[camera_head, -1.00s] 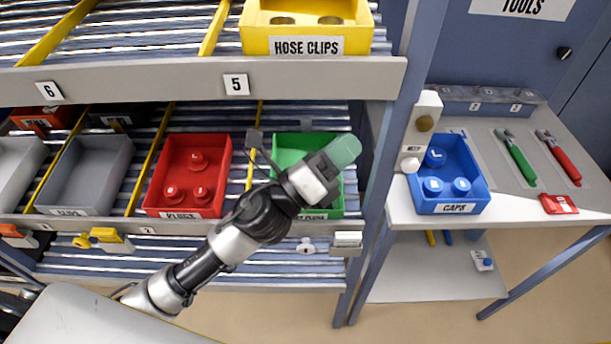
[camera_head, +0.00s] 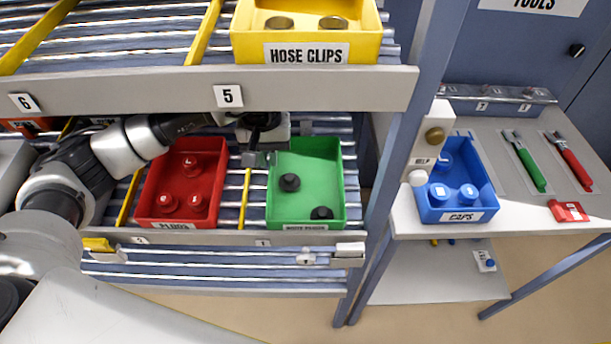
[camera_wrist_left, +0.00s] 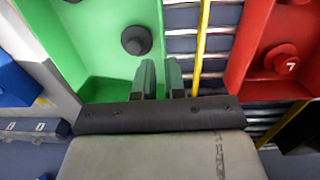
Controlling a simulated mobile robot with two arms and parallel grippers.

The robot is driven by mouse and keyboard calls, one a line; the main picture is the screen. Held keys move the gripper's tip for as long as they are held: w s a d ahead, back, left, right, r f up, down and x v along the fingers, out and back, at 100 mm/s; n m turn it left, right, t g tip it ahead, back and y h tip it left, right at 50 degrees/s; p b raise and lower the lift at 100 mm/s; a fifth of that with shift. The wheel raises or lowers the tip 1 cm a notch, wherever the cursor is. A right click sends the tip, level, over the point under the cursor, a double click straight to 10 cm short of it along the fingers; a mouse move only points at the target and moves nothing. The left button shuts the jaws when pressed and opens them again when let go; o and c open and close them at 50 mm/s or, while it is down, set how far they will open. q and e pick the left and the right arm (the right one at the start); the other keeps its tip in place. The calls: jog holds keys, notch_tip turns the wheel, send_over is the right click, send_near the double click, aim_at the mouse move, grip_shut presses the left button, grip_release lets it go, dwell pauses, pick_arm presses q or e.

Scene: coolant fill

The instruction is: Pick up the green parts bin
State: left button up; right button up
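The green parts bin (camera_head: 327,157) sits on the lower shelf rollers, right of the red bin, with a white label on its front. Dark round parts lie in it. My left gripper (camera_head: 262,159) is at its left wall, near the back. In the left wrist view, the two fingers (camera_wrist_left: 161,80) are a narrow gap apart, and the edge of the green bin (camera_wrist_left: 93,91) lines up with that gap. One finger appears over the inside and one outside. I cannot tell whether they press on the wall. My right gripper is not in view.
A red bin (camera_head: 187,171) stands to the left, and a yellow bin (camera_head: 306,35) sits on the shelf above. A blue post (camera_head: 398,150) rises at the right. Beyond it, a blue bin (camera_head: 460,205) stands on a bench. The upper shelf rail (camera_head: 150,92) runs above my gripper.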

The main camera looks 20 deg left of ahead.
aim_at(270, 178)
pick_arm(q)
jog(key=shift+w+a+f+p, duration=0.25)
jog(key=shift+a+f+p, duration=0.1)
jog(key=shift+f, duration=0.3)
jog(key=shift+s+d+f+p, duration=0.15)
jog(key=shift+s+f+p, duration=0.15)
jog(key=shift+f+p, duration=0.25)
jog(key=shift+s+d+f+p, duration=0.1)
jog(key=shift+s+f+p, duration=0.2)
jog(key=shift+f, duration=0.35)
jog(key=f, duration=0.2)
jog(key=shift+w+f+p, duration=0.2)
jog(key=shift+f+p, duration=0.15)
jog(key=shift+f, duration=0.45)
grip_shut()
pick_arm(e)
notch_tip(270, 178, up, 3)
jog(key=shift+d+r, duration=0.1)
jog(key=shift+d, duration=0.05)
pick_arm(q)
jog(key=shift+r, duration=0.15)
